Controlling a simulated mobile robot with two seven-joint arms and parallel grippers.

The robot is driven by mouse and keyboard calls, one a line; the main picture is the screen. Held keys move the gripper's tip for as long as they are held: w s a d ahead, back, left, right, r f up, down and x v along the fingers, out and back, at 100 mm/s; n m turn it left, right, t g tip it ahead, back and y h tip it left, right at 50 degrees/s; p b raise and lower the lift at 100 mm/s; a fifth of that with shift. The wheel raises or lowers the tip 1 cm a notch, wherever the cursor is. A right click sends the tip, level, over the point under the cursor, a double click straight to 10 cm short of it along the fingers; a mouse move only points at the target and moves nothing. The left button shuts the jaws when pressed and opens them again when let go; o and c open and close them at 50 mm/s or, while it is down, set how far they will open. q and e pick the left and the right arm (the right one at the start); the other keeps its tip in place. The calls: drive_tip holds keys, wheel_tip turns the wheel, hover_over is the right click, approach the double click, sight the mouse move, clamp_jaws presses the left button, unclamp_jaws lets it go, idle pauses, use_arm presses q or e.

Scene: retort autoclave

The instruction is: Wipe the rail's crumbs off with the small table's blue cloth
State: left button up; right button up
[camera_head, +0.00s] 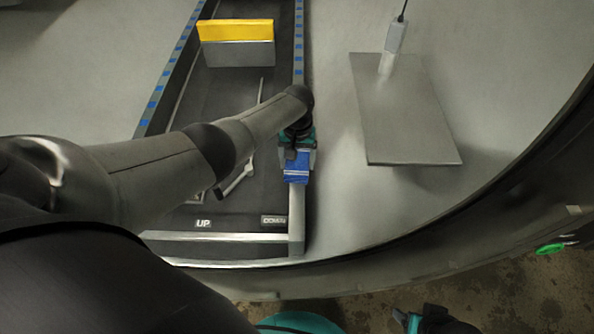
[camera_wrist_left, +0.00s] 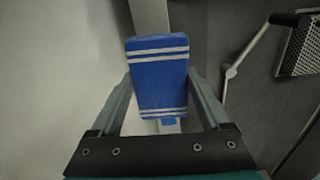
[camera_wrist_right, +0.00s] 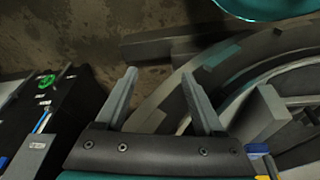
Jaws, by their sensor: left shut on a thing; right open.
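The blue cloth (camera_head: 296,172) with white stripes is held in my left gripper (camera_head: 297,160), over the right-hand rail (camera_head: 297,225) of the dark track. In the left wrist view the folded cloth (camera_wrist_left: 158,75) sits between the two fingers, with the pale rail (camera_wrist_left: 150,15) running behind it. I cannot tell whether the cloth touches the rail. No crumbs can be made out; the cloth and arm hide part of the rail. My right gripper (camera_wrist_right: 160,78) is open and empty, low outside the round vessel's rim. The small table is not identifiable.
A yellow-and-grey block (camera_head: 236,42) stands on the track. A grey plate (camera_head: 402,110) with a handle lies to the right of the rail. The curved vessel rim (camera_head: 480,205) crosses the front. A panel with a green button (camera_wrist_right: 46,81) stands beside my right gripper.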

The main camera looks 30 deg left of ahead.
use_arm(q)
drive_tip(key=shift+w+a+f+b, duration=0.1)
drive_tip(key=shift+w+a+b, duration=0.2)
drive_tip(key=shift+w+b, duration=0.2)
use_arm(e)
drive_tip(key=shift+f, duration=0.75)
drive_tip(key=shift+f, duration=0.1)
use_arm(q)
wheel_tip(320, 180, up, 3)
drive_tip(key=p, duration=0.3)
drive_tip(key=shift+r+p, duration=0.2)
drive_tip(key=shift+p, duration=0.15)
drive_tip(key=shift+r+p, duration=1.35)
drive_tip(key=shift+p, duration=0.05)
use_arm(e)
drive_tip(key=s+d+f, duration=0.2)
drive_tip(key=s+f, duration=0.1)
drive_tip(key=f, duration=0.2)
drive_tip(key=s+d+f+g, duration=0.1)
drive_tip(key=s+f, duration=0.2)
drive_tip(key=f, duration=0.3)
drive_tip(key=shift+s+d+f+h, duration=0.25)
drive_tip(key=shift+s+d+h, duration=0.05)
drive_tip(key=shift+s+d, duration=0.05)
